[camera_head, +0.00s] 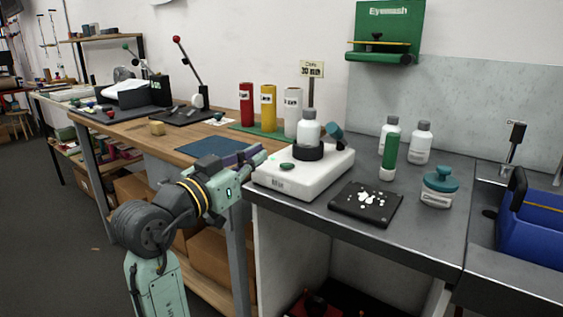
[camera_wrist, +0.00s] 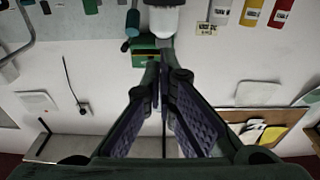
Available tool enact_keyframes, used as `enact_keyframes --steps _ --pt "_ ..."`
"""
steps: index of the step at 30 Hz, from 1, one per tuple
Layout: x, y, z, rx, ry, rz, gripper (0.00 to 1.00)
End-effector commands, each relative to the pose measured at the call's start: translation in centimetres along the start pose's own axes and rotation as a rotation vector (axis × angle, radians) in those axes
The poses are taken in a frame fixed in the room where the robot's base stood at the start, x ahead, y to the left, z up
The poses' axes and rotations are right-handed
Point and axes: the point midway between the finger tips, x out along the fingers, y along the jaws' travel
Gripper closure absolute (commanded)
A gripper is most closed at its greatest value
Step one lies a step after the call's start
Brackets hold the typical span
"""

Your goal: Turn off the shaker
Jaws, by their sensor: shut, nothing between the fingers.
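The shaker (camera_head: 310,177) is a white box on the grey bench, with a dark green oval button (camera_head: 287,166) on its top front. A white bottle (camera_head: 308,132) stands upright in a black ring holder (camera_head: 308,152) on it; the bottle also shows at the top of the upside-down wrist view (camera_wrist: 164,20). A teal-capped piece (camera_head: 335,131) leans beside it. My gripper (camera_head: 262,156) is shut and empty at the shaker's left edge, left of the button. Its fingertips (camera_wrist: 163,60) meet in the wrist view. I cannot tell whether they touch the shaker.
A black plate (camera_head: 366,203) with white pieces lies right of the shaker. A green tube (camera_head: 389,156), a teal-lidded jar (camera_head: 439,188) and white bottles (camera_head: 420,143) stand nearby. Red, yellow and white cylinders (camera_head: 268,108) stand behind. A blue caddy (camera_head: 535,215) is far right.

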Motion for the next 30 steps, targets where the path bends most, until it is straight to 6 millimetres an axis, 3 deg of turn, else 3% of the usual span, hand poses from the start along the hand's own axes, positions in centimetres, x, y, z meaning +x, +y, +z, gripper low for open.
enact_keyframes --steps 11,17,26,30 --pt "0.6 0.0 -0.2 0.000 0.001 -0.001 1.00" --pt "3.9 0.0 -0.3 0.000 0.000 0.000 1.00" --pt "10.3 0.0 -0.4 0.000 0.000 -0.001 1.00" --pt "9.2 -0.2 2.0 -0.003 0.001 -0.006 1.00"
